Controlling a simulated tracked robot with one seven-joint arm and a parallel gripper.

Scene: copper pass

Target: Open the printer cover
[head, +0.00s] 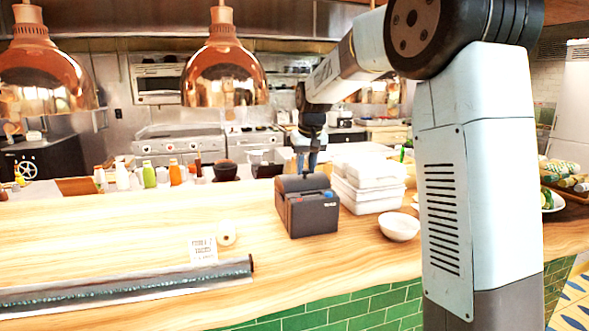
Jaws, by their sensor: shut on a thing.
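The printer (312,218) is a small dark grey box on the wooden counter, with a blue button and a red mark on its front top. Its cover (292,184) is the dark rounded part at the top rear. My gripper (306,171) reaches down from above and behind, with its fingers shut at the cover's upper edge. The fingertips are small in the picture and the exact hold is hard to see. How far the cover is raised is hard to tell.
White stacked containers (370,183) stand close right of the printer, with a white bowl (399,226) in front of them. A paper roll (227,237) and a small sign (203,250) stand to the left. Copper lamps (224,75) hang above. The left counter has free room.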

